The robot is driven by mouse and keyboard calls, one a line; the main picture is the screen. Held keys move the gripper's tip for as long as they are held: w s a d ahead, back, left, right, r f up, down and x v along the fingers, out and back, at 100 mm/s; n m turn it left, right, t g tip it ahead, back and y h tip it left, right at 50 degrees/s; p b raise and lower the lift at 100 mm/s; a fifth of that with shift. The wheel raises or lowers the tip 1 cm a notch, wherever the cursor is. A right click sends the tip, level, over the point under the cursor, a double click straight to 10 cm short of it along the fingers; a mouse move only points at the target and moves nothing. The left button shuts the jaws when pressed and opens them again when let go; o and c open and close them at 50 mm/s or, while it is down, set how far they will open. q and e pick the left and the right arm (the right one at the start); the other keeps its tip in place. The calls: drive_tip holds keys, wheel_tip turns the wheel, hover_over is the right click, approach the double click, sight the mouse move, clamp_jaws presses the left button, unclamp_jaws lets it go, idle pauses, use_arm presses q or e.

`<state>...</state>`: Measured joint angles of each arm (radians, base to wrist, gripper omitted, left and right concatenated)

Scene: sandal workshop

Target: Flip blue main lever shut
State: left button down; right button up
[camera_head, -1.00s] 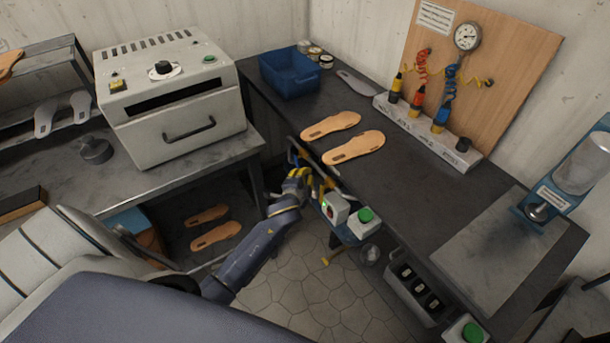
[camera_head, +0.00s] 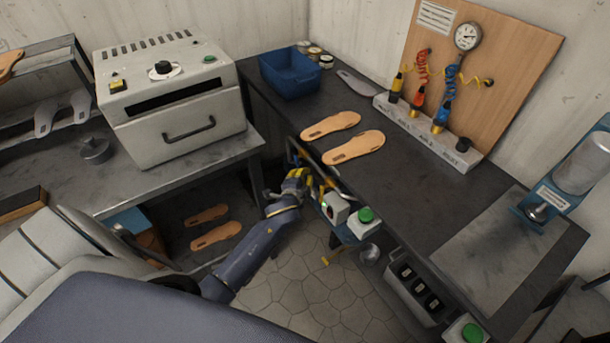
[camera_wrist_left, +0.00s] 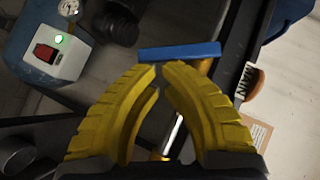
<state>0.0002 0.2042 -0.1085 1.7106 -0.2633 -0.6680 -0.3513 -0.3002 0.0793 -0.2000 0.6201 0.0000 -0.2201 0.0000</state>
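The blue lever (camera_wrist_left: 180,50) shows in the left wrist view as a short flat bar, lying nearly level across the picture just beyond my fingertips. My left gripper (camera_wrist_left: 163,66) has its yellow fingers brought together at the tips, with only a thin gap and nothing clearly held between them. The tips are at or very near the lever; I cannot tell whether they touch. In the head view my left gripper (camera_head: 299,181) is at the dark bench's front edge, and it hides much of the fittings there. My right gripper is not in view.
A white switch box (camera_wrist_left: 55,50) with a red rocker and lit green lamp is beside the gripper. A green button box (camera_head: 365,217) is close by. Two tan insoles (camera_head: 353,147) lie on the bench (camera_head: 400,195) above. A brush (camera_wrist_left: 249,82) shows right of the fingers.

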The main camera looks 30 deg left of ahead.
use_arm(q)
drive_tip(key=shift+w+a+f, duration=0.25)
drive_tip(key=shift+a+f, duration=0.25)
drive_tip(key=shift+f, duration=0.15)
drive_tip(key=shift+w+a+f, duration=0.2)
drive_tip(key=shift+a+f, duration=0.2)
idle(0.5)
idle(0.4)
